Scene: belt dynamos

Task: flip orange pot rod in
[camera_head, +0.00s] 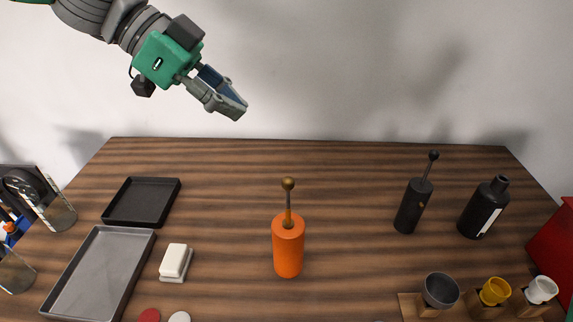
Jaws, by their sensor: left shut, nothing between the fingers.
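An orange pot (288,247) stands upright near the middle of the wooden table. A thin brass-coloured rod (288,204) with a round knob on top rises from its top. My left gripper (240,110) is shut and empty. It is in the air above the table's far edge, up and to the left of the orange pot and well apart from it. My right gripper is not in view.
A black pot (412,206) with a tilted rod and a black bottle (484,208) stand on the right. A dark tray (142,224), a grey tray (62,302) and a white block (175,260) lie left. Cups (440,290) sit front right. The table around the orange pot is clear.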

